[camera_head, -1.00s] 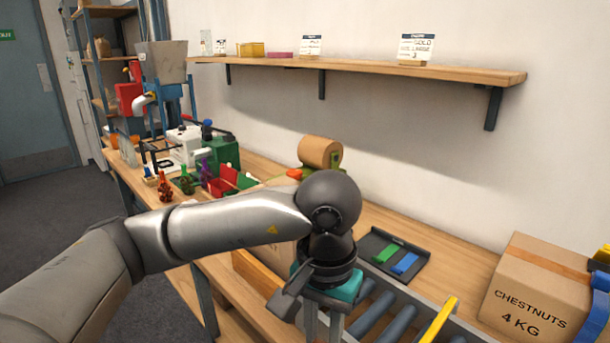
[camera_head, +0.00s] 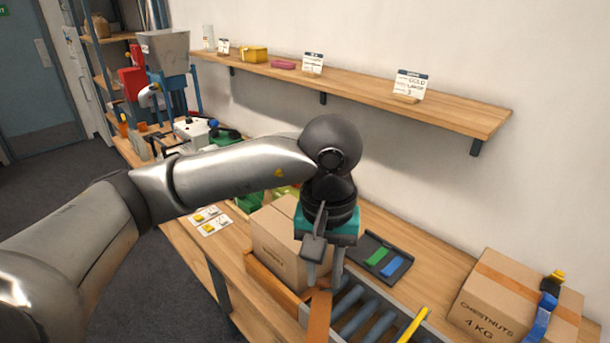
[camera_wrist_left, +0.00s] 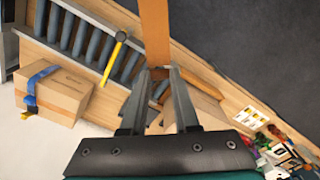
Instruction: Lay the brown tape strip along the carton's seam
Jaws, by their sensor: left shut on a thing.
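My left gripper (camera_head: 325,284) is shut on one end of a brown tape strip (camera_head: 318,316). The strip hangs down from the fingers past the front of the roller bed. In the left wrist view the strip (camera_wrist_left: 155,30) runs from the fingertips (camera_wrist_left: 160,73) to the top edge. In the left wrist view the carton (camera_wrist_left: 203,112) is partly behind the fingers. I cannot tell whether the strip touches it. My right gripper is out of view.
A taped carton marked CHESTNUTS 4 KG (camera_head: 483,315) stands at the right with a blue item (camera_head: 541,318) against it. Grey rollers (camera_head: 368,318) and a yellow bar (camera_head: 412,326) lie between. A dark tray (camera_head: 398,268) holds green and blue pieces. A shelf (camera_head: 445,113) runs above.

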